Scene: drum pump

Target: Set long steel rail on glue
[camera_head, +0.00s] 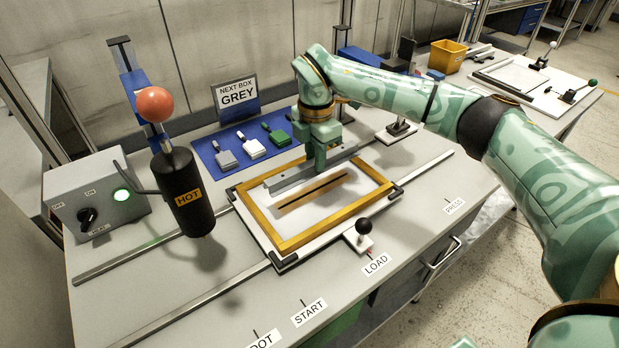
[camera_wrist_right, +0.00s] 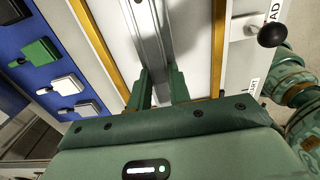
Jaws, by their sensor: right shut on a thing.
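My right gripper (camera_head: 320,168) is shut on the long steel rail (camera_head: 284,184), gripping it near its middle. The rail is a grey bar held roughly level, just behind a tan strip with a dark line (camera_head: 306,194), which looks like the glue, on a white panel (camera_head: 285,217). The rail runs nearly parallel to the strip and appears to be above the panel; the exact gap is unclear. In the right wrist view the rail (camera_wrist_right: 148,32) runs away between the fingers (camera_wrist_right: 160,88). My left gripper is out of view.
A yellow frame (camera_head: 330,229) surrounds the panel. A black "HOT" dispenser (camera_head: 183,205) with a red ball hangs at left, beside a heater box (camera_head: 97,195).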

